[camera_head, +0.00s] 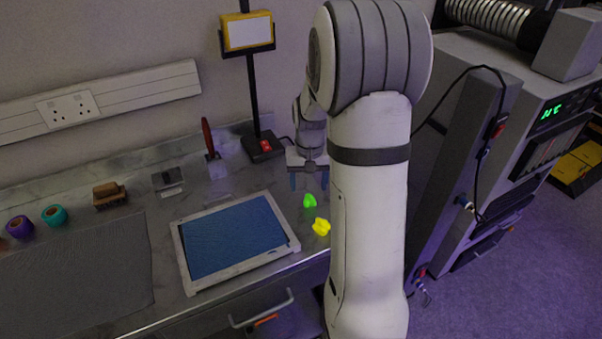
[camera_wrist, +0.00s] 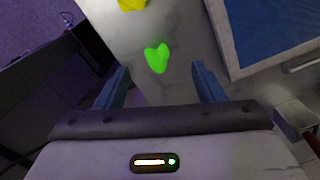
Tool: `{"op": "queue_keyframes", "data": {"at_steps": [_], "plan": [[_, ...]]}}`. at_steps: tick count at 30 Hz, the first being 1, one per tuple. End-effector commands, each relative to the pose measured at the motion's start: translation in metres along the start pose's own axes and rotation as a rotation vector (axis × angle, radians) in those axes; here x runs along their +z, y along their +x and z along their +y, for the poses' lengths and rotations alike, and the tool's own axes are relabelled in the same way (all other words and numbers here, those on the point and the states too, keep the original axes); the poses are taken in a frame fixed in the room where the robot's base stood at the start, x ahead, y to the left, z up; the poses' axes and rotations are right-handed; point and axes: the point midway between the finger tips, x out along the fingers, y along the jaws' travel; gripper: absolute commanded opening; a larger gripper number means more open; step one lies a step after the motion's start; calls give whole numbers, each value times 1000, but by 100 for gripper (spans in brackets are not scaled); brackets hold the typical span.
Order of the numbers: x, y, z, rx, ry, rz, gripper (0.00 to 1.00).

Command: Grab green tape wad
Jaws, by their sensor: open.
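The green tape wad (camera_head: 310,201) is a small bright lump on the metal bench, right of the blue-faced framed panel. It also shows in the wrist view (camera_wrist: 157,58), ahead of my fingertips and roughly centred between them. My gripper (camera_head: 309,182) is open and empty, its two blue fingers apart, behind the wad in the head view. It also shows in the wrist view (camera_wrist: 160,76). The wad does not touch the fingers. A yellow wad (camera_head: 321,227) lies nearer the bench's front edge and shows at the top of the wrist view (camera_wrist: 131,4).
The blue panel in a white frame (camera_head: 235,238) lies close on the left. A black stand with a yellow-edged display (camera_head: 248,31) rises behind. A red-handled tool (camera_head: 208,138), a brown brush (camera_head: 108,194) and tape rolls (camera_head: 54,215) sit further left. A grey equipment cabinet (camera_head: 480,130) stands right.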

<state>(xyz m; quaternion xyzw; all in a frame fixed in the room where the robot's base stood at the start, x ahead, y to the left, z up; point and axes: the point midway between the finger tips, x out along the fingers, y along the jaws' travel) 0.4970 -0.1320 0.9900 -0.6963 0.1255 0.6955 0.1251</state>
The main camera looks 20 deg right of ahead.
Motion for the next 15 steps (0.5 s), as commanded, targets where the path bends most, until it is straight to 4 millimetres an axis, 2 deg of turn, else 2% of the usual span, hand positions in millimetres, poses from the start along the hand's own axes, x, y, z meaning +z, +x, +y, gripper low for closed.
{"op": "queue_keyframes", "data": {"at_steps": [1,5,15], "plan": [[-4,-5,2,0,7,-3,62],[-7,3,5,0,15,-6,62],[-4,44,7,0,16,-9,62]]}}
